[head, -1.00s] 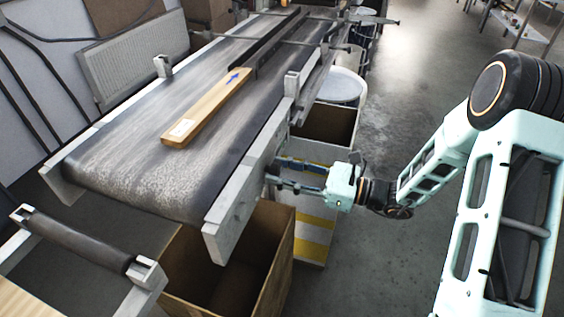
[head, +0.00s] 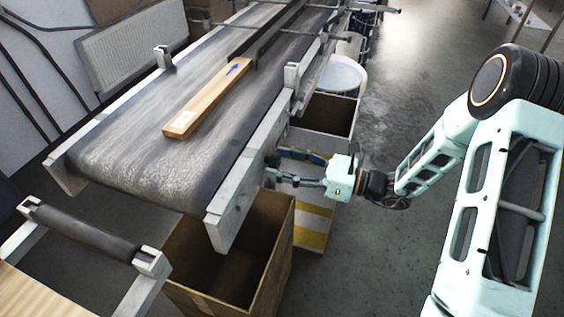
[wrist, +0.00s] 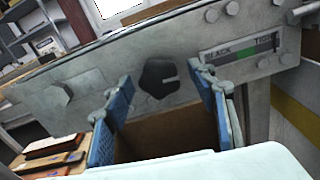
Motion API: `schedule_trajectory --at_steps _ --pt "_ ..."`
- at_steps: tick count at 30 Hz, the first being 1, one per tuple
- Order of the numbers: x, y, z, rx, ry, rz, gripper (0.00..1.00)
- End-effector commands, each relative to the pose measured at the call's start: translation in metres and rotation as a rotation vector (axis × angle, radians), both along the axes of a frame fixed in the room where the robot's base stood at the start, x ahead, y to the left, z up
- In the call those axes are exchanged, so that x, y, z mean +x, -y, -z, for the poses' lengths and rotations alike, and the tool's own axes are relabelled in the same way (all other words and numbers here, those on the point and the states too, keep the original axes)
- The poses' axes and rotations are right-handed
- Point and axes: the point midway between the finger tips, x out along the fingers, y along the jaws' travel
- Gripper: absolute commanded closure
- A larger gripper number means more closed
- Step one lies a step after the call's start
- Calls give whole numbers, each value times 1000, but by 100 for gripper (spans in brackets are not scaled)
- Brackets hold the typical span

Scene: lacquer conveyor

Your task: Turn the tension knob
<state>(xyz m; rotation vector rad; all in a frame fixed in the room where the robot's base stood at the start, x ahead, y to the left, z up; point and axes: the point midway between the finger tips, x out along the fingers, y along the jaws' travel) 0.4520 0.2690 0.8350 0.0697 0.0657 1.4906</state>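The tension knob (wrist: 159,78) is a dark, many-sided knob with a pale line. It sits on the conveyor's grey side plate in the wrist view. My gripper (wrist: 161,74) is open, with one blue finger on each side of the knob in that view and visible gaps between. I cannot tell how far the fingertips reach along the knob's depth. A gauge (wrist: 240,50) marked slack to tight, with a green zone, is right of the knob. In the head view, my gripper (head: 273,167) is beside the conveyor's side plate, and the knob is not clearly visible.
A wooden plank with a blue arrow (head: 207,99) lies on the conveyor belt (head: 125,155). Open cardboard boxes stand below the belt end (head: 280,245) and beyond my gripper (head: 325,115). Bolt heads (wrist: 62,92) protrude from the plate. The floor at right is open.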

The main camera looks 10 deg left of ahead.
Motion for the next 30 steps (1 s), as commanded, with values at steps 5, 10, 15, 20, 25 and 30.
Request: schedule_trajectory --at_steps 5,10,15,20,25,30 --pt "0 0 0 1 0 -1 47" --pt "0 5 0 1 1 1 47" --pt "-1 32 0 0 0 4 47" --pt "-4 67 0 -1 0 6 47" --pt "-7 98 0 0 1 3 47" --pt "-9 116 0 0 0 1 47"
